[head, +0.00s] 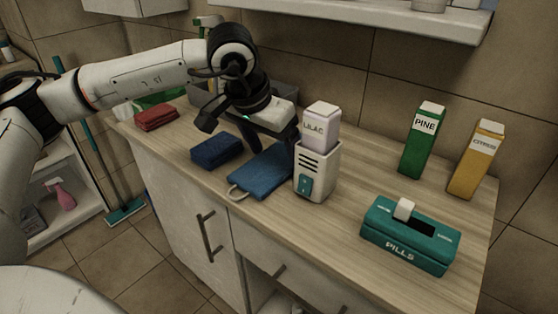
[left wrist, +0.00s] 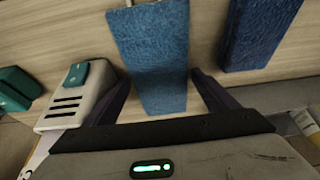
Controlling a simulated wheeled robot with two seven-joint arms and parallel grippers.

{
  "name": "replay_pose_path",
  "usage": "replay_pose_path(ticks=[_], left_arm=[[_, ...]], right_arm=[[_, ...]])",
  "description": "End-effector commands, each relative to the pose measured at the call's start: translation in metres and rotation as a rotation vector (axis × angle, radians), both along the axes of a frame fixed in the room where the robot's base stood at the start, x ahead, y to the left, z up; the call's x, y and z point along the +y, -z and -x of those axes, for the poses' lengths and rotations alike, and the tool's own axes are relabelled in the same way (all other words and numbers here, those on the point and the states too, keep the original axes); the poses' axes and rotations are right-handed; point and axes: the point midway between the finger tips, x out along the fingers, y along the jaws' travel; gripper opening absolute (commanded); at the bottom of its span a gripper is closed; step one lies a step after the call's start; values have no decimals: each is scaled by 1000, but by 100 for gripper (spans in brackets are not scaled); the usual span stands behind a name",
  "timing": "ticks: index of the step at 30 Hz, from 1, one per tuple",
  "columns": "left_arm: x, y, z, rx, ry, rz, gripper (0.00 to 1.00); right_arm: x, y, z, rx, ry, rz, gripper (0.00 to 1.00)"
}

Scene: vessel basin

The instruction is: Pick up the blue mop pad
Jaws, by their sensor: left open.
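The blue mop pad (head: 262,172) lies flat on the wooden counter, with a pale loop at its near end. It also shows in the left wrist view (left wrist: 152,52), lying lengthwise between the fingers. My left gripper (head: 273,146) is open and points down over the pad's far end, one finger on each side. In the left wrist view, the gripper (left wrist: 160,95) has nothing clamped in it. I cannot tell how high the fingertips are above the counter. My right gripper is not in view.
A darker blue folded cloth (head: 217,151) lies left of the pad, with a red cloth (head: 156,119) beyond. A white dispenser (head: 316,172) labelled LILAC stands close at the pad's right. A teal PILLS box (head: 408,236), green carton (head: 421,142) and yellow carton (head: 474,162) stand farther right.

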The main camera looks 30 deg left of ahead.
Motion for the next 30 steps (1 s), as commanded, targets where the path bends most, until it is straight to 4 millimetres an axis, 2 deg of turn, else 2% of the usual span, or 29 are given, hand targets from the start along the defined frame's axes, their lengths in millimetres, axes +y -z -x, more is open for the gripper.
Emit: replay_pose_path(ticks=[1,6,7,15,20,26,30], left_arm=[[0,0,0,0,0,0,80],[0,0,0,0,0,0,51],[0,0,0,0,0,0,48],[0,-2,0,-1,0,0,48],[0,-12,-1,-3,0,1,48],[0,-44,-1,-5,0,1,48],[-1,-75,-1,-5,0,1,48]], right_arm=[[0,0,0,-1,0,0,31],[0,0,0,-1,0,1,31],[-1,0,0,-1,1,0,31],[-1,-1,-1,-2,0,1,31],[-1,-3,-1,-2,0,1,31],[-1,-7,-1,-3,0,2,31],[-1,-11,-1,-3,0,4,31]])
